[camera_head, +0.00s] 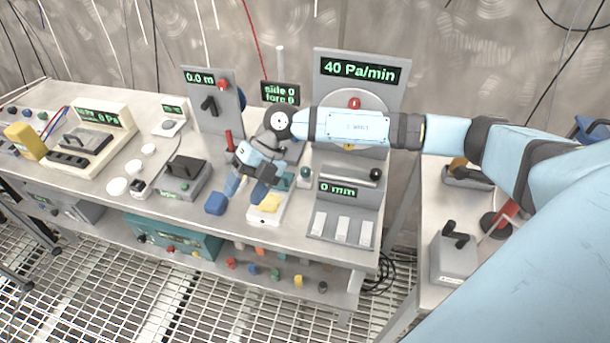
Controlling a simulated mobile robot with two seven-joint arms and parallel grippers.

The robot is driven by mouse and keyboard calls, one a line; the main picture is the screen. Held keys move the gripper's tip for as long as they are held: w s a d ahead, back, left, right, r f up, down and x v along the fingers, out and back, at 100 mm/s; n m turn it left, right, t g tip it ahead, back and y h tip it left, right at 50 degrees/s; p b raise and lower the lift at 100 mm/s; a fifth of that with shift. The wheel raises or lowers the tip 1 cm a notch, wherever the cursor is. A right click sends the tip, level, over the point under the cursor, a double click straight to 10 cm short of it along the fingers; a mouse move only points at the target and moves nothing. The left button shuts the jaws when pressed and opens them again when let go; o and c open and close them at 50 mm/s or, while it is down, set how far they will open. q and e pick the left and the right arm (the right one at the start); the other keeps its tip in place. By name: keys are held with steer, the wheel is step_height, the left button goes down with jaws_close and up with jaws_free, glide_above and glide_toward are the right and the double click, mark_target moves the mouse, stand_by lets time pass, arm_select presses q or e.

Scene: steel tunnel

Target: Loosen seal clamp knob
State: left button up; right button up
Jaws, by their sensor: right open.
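A grey upright panel (392,98) reads "40 Pa/min" and carries a pale round plate (338,100). My right arm crosses in front and hides the plate's middle. No label marks which knob is the seal clamp knob. My left gripper is out of view.
A blue block (216,203) lies left of the gripper. A "0 mm" unit (343,189) stands at the front right, a grey lever box (184,178) to the left, and a "0.0 m" panel (213,120) behind. A second bench (408,245) stands right, across a gap.

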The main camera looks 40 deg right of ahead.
steer(key=w+d+t+h+b, duration=0.15)
steer(key=w+d+h, duration=0.35)
steer(key=d, duration=0.6)
steer(key=m+h, duration=0.2)
steer(key=h, duration=0.2)
glide_toward(305, 169)
steer(key=shift+t, duration=0.25)
steer(key=f, duration=0.8)
steer(key=shift+s+f+b, duration=0.2)
steer(key=shift+f+b, duration=0.15)
steer(key=shift+b, duration=0.05)
steer(key=shift+f, duration=0.35)
steer(key=shift+c, duration=0.2)
steer(key=c, duration=0.8)
steer(key=shift+c, duration=0.5)
